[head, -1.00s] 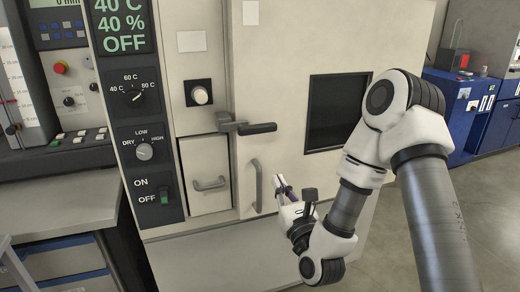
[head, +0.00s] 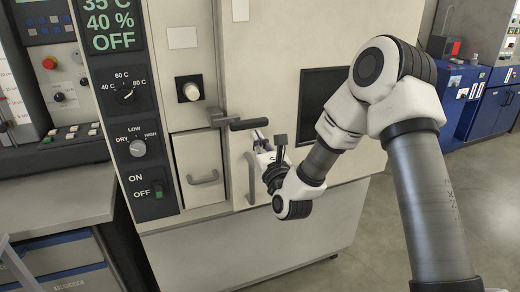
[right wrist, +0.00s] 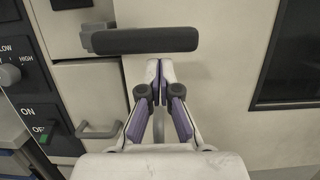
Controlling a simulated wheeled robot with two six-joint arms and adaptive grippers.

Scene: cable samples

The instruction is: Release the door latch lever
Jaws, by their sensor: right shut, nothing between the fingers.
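The dark door latch lever (head: 249,124) lies roughly horizontal on the cream cabinet door, its pivot block at its left end. The right wrist view shows the lever (right wrist: 145,40) as a thick dark bar just above my fingertips. My right gripper (head: 257,137) is just below the lever's free end in the head view. In the right wrist view the right gripper (right wrist: 160,68) has its purple-padded fingertips together, with nothing between them. Whether the tips touch the lever I cannot tell. My left gripper is in neither view.
A vertical door handle (head: 251,178) stands below the lever. A small drawer-like panel with a handle (head: 203,178) is to the left. The control panel (head: 128,110) with dials and switch is further left. A dark window (head: 322,98) is right of the lever.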

